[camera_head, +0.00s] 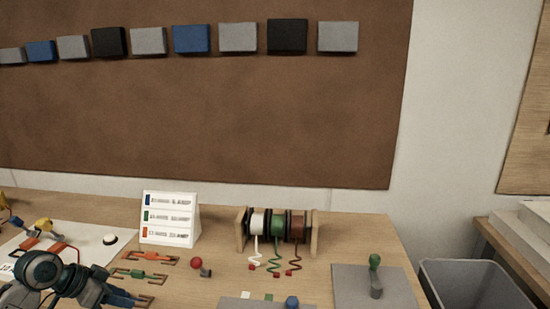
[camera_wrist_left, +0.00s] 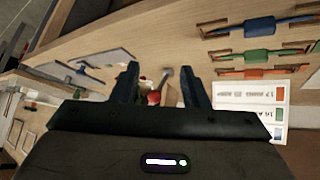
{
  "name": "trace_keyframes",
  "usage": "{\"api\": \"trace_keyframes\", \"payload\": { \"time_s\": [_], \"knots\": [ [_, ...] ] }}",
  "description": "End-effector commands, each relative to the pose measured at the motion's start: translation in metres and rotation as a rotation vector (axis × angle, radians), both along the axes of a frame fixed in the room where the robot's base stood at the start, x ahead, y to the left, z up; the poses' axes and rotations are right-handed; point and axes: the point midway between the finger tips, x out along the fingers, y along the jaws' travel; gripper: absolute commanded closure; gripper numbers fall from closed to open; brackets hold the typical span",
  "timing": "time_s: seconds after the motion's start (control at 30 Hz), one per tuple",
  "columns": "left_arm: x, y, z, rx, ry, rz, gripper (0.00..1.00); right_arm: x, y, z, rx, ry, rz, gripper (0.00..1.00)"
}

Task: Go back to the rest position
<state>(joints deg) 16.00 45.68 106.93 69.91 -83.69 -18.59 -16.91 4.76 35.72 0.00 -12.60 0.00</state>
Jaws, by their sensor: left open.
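My left gripper (camera_head: 100,284) is low at the left of the head view, over the workbench (camera_head: 215,285). In the left wrist view its two dark fingers (camera_wrist_left: 163,78) stand apart with nothing gripped. A red-knobbed piece (camera_wrist_left: 154,97) shows beyond the gap between them, apart from the fingers; in the head view the red knob (camera_head: 197,263) is to the right of the gripper. Orange (camera_head: 151,256), green (camera_head: 140,274) and blue (camera_head: 123,298) parts on copper-coloured holders lie beside the gripper. My right gripper does not show.
A white label card (camera_head: 169,218) stands behind the holders. A spool rack (camera_head: 317,232) with white, green and red wire is right of it. A grey mat (camera_head: 345,289) with a green-knobbed tool (camera_head: 375,275) and a grey bin (camera_head: 480,284) are at the right. A white board (camera_head: 75,236) lies left.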

Motion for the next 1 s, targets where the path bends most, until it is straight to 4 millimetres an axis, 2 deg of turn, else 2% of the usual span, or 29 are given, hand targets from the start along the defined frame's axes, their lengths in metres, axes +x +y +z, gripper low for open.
{"api": "trace_keyframes", "payload": {
  "time_s": [0.03,0.27,0.37,0.53,0.6,0.7,1.0],
  "knots": [
    [-0.007,-0.008,-0.013,0.007,0.014,0.001,0.59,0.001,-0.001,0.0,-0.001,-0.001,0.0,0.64],
    [-0.044,-0.041,-0.074,0.063,0.07,0.036,0.59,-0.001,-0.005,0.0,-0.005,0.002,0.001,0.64],
    [-0.071,-0.06,-0.105,0.093,0.099,0.068,0.59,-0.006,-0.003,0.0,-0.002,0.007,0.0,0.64],
    [-0.141,-0.098,-0.155,0.154,0.154,0.172,0.59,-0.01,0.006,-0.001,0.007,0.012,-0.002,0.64],
    [-0.17,-0.107,-0.166,0.179,0.171,0.23,0.59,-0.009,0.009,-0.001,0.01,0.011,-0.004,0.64],
    [-0.201,-0.115,-0.174,0.21,0.191,0.303,0.59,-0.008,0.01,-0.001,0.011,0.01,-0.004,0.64],
    [-0.266,-0.12,-0.176,0.272,0.232,0.473,0.59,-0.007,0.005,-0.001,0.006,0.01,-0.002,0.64]
  ]
}}
